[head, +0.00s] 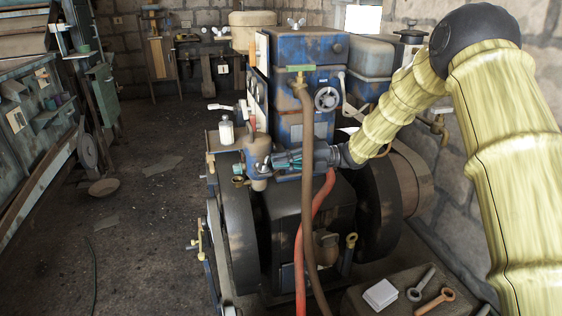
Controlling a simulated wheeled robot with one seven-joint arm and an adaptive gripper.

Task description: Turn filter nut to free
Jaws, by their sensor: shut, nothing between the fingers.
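My gripper (279,161) reaches in from the right at the front of the blue engine, its fingers pointing left. The fingers look closed together and hold nothing that I can see. I cannot tell whether the fingertips touch the housing. The filter nut cannot be made out clearly at this size, and the fingers may hide part of that area.
A brown hose (306,130) and a red hose (300,240) hang close to my gripper. A small handwheel (327,98) is above it. A white bottle (226,130) stands left of the filter. The left floor is mostly open.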

